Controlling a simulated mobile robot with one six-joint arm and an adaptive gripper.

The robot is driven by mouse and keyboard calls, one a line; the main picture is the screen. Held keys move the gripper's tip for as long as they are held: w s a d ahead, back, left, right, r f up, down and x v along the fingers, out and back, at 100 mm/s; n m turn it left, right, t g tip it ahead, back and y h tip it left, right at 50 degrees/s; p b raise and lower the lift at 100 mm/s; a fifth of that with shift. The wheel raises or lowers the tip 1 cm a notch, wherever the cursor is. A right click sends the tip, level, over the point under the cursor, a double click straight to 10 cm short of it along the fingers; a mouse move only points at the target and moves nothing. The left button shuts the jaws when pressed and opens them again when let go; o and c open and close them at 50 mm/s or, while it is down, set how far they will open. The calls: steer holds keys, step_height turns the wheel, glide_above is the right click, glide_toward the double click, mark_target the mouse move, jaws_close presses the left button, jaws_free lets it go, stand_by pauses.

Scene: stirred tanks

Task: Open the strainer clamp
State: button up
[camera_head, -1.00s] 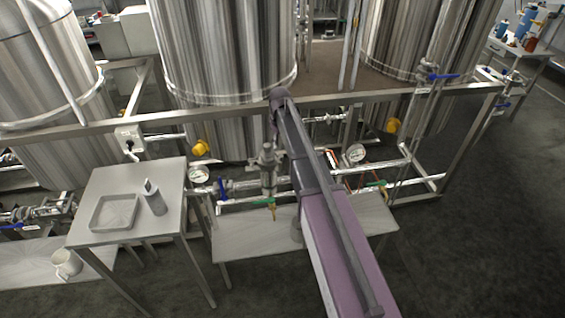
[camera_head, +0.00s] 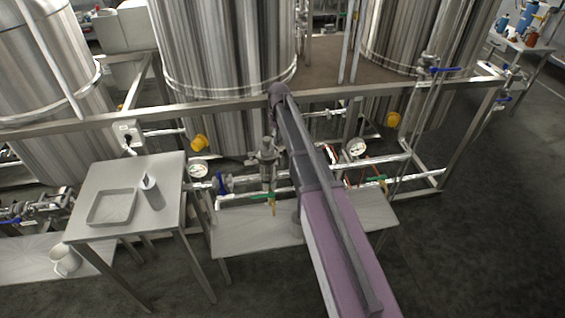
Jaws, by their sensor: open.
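The strainer (camera_head: 267,172) is an upright metal body on the pipework below the middle tank, just left of my arm. A wider metal part shows around its upper end, probably the strainer clamp (camera_head: 263,156). It is too small to tell whether the clamp is open or shut. My purple and grey arm reaches up from the bottom right, and its far bend lies above and slightly right of the strainer. My gripper cannot be made out, and the arm covers the area right of the strainer.
A steel side table (camera_head: 168,208) with a shallow tray (camera_head: 91,222) and a grey bottle (camera_head: 152,193) stands at left. A low bench (camera_head: 250,237) lies below the strainer. A frame rail (camera_head: 190,108) crosses above it. Gauges (camera_head: 356,147) and pipes crowd both sides. Floor at right is clear.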

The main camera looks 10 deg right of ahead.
mark_target(280, 160)
steer(key=shift+f+b, duration=5.7)
steer(key=shift+f, duration=0.3)
steer(key=shift+c, duration=0.2)
